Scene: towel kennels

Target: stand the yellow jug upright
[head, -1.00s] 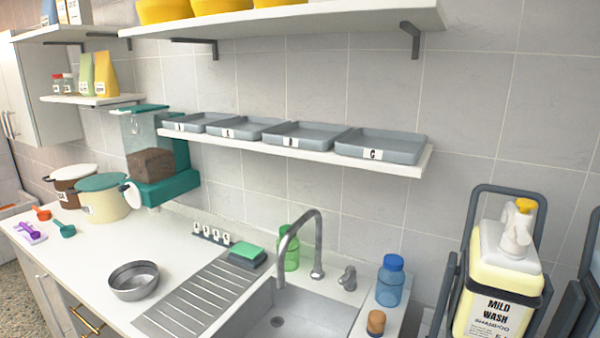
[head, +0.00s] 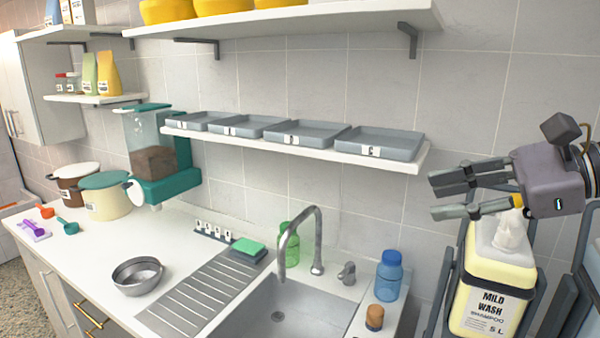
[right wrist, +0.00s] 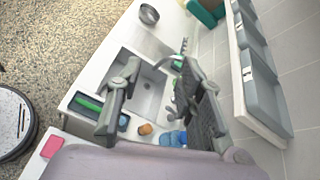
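The yellow jug (head: 490,271), pale yellow with a white pump top and a "MILD WASH SHAMPOO 5 L" label, sits in a dark grey frame (head: 454,292) at the right of the head view. It leans slightly in the picture; its true tilt is hard to tell. My right gripper (head: 433,196) is open and empty, above and in front of the jug's top, pointing left. It hides part of the pump; the yellow nozzle shows beside a finger. In the right wrist view its spread fingers (right wrist: 160,68) show with the sink beyond; the jug does not show there. My left gripper is not in view.
The sink (head: 300,308) with its tall tap (head: 318,235) is left of the jug. A blue bottle (head: 389,277) and a brown-capped jar (head: 375,317) stand between them. A shelf of grey trays (head: 378,142) is on the wall. The counter's middle is mostly clear.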

